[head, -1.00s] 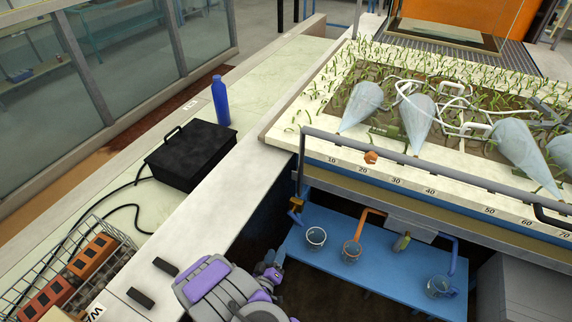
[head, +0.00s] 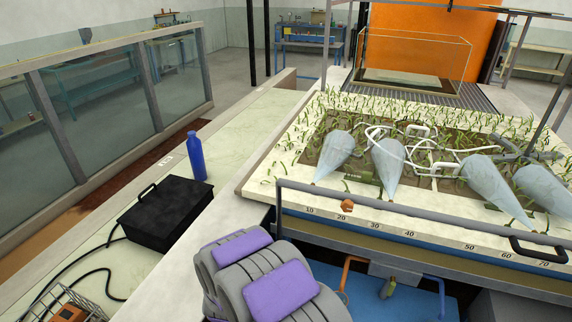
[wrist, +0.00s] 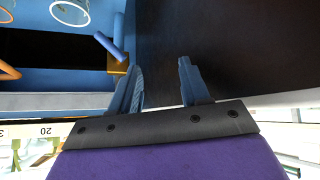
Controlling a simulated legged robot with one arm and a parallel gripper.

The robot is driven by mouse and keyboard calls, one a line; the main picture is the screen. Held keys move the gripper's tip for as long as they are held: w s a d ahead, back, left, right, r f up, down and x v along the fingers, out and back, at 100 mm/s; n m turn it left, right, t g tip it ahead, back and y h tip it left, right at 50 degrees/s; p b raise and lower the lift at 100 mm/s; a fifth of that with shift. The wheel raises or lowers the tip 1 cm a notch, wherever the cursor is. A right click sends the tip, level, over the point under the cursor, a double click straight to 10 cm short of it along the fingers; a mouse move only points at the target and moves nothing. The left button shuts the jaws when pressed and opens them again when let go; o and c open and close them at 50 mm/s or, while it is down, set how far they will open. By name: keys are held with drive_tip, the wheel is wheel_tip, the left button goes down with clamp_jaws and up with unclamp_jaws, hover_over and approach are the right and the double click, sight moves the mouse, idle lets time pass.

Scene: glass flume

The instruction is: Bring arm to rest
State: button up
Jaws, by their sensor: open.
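My gripper (wrist: 161,68) shows in the wrist view with its two blue fingers apart and nothing between them. Beyond the fingers is a dark surface. In the head view my grey and purple arm is folded at the bottom centre, and it hides the gripper there. The arm stands close in front of the flume's near rail (head: 400,209). In the wrist view, a brass fitting with a blue handle (wrist: 110,46) is left of the fingers and apart from them.
A black box (head: 175,218) and a blue bottle (head: 196,157) stand on the ledge at left. A wire basket (head: 70,303) is at the lower left. The planted bed with grey cones (head: 388,170) lies at right. A blue shelf (head: 415,305) sits below, partly hidden.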

drive_tip(key=s+d+r+g+y, duration=0.15)
drive_tip(key=s+d+r, duration=0.25)
drive_tip(key=r, duration=0.4)
drive_tip(key=s+d+r+g+y, duration=0.1)
drive_tip(key=s+d+r+g, duration=0.25)
drive_tip(key=r, duration=0.45)
drive_tip(key=s+d+r+g+h, duration=0.1)
drive_tip(key=s+d+r, duration=0.3)
drive_tip(key=s, duration=0.5)
drive_tip(key=s+d+r+m+g+h, duration=0.1)
drive_tip(key=s+d+r+g, duration=0.1)
drive_tip(key=s+d, duration=0.7)
drive_tip(key=s+d+r+m+g+h, duration=0.1)
drive_tip(key=s+d+r, duration=0.4)
drive_tip(key=s, duration=0.5)
drive_tip(key=shift+d+r+g, duration=0.3)
drive_tip(key=shift+d+g, duration=0.2)
drive_tip(key=shift+d, duration=0.65)
